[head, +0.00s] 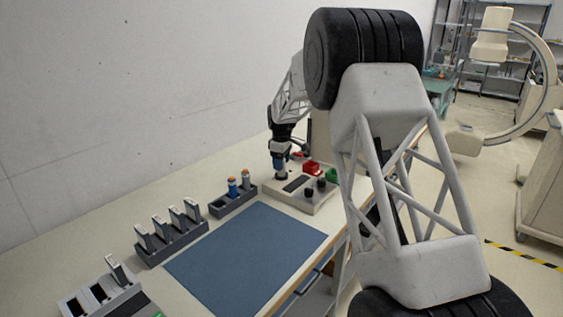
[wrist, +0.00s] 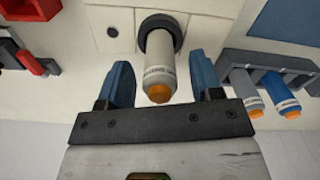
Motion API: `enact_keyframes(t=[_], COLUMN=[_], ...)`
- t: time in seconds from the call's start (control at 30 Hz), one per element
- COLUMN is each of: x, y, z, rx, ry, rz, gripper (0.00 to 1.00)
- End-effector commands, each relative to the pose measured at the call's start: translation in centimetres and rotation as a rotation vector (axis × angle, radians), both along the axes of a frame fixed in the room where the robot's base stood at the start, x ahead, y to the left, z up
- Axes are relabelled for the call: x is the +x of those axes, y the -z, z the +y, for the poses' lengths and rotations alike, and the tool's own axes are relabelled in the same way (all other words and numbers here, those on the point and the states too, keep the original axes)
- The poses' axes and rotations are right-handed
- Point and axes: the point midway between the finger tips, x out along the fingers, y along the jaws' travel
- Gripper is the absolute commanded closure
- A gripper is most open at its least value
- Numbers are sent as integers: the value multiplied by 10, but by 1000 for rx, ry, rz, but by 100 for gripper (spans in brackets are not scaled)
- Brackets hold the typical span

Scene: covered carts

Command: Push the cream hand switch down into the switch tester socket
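The cream hand switch (wrist: 161,66) stands in the dark ring of a socket (wrist: 157,24) in the wrist view, its orange button towards the camera. The switch tester (head: 312,197) is a pale box on the bench in the head view. My gripper (wrist: 164,82) is open, with one blue finger on each side of the switch and a gap on both sides. In the head view my gripper (head: 280,164) points down over the tester's far left part, and the switch is not clearly seen there. How deep the switch sits cannot be told.
A dark rack (head: 233,203) with a blue and a greyish switch stands left of the tester. Red (head: 311,167) and green (head: 331,175) bins are behind it. A blue mat (head: 247,258) lies clear in front. Another rack (head: 171,240) holds several handsets.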

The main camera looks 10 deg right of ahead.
Motion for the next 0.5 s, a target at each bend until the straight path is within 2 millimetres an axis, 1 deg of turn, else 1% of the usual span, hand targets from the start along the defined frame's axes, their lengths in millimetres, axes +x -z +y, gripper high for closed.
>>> enact_keyframes(t=[0.3, 0.5], x=[0, 0], y=[-1, -11], z=[0, 0], rx=[0, 0], ry=[0, 0], rz=[0, 0], gripper=[40, 40])
